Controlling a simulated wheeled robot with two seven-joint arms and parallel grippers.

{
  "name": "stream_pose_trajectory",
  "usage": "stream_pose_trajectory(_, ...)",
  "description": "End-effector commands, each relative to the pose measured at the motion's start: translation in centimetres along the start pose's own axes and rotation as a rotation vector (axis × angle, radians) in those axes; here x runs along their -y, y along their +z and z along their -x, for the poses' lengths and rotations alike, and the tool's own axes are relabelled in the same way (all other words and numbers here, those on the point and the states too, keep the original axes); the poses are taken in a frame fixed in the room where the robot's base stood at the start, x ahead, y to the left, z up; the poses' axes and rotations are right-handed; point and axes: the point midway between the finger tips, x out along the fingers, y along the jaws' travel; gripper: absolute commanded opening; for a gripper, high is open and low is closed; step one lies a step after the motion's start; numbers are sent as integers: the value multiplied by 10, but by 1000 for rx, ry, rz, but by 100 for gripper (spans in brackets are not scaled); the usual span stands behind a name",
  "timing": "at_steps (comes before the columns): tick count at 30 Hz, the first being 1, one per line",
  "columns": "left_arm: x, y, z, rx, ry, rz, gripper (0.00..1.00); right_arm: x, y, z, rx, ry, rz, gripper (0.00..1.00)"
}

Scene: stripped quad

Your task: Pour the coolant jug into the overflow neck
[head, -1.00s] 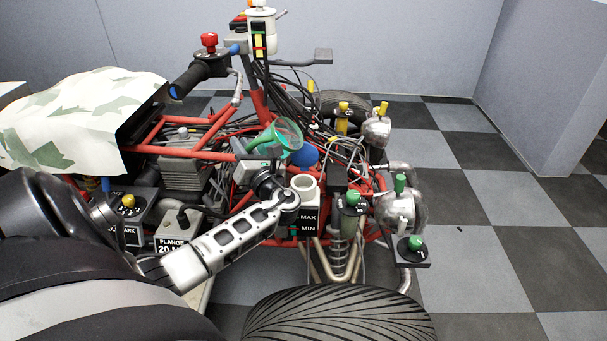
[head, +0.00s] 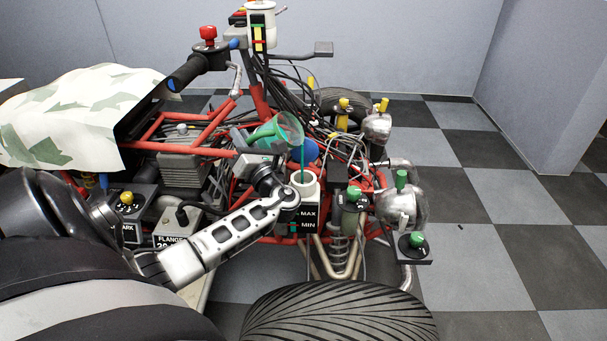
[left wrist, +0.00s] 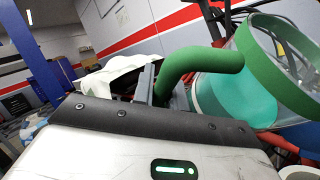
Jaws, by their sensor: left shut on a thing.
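The coolant jug (head: 272,136), a translucent green vessel, is tilted with its mouth toward the right. A thin green stream (head: 303,156) falls from its lip into the white overflow neck (head: 304,179). The neck tops a black reservoir panel marked MAX and MIN (head: 305,217). My left gripper (head: 262,166) is shut on the jug's handle, below and left of the mouth. In the left wrist view the curved green handle (left wrist: 200,62) sits at the fingers (left wrist: 150,85), with the jug's body (left wrist: 235,95) beyond. My right gripper is out of view.
Red frame tubes (head: 195,153) and cables crowd the space around the jug. A blue round cap (head: 304,149) is just behind the stream. Green-knobbed parts (head: 401,180) stand to the right. A large tyre (head: 340,315) is in front. The checkered floor at right is clear.

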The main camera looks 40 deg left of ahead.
Motion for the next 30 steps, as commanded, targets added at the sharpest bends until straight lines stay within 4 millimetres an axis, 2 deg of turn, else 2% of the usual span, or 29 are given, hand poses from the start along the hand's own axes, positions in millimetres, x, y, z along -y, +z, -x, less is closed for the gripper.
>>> stream_pose_trajectory(30, -2, 6, -1, 31, 15, -19, 0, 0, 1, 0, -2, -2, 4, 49)
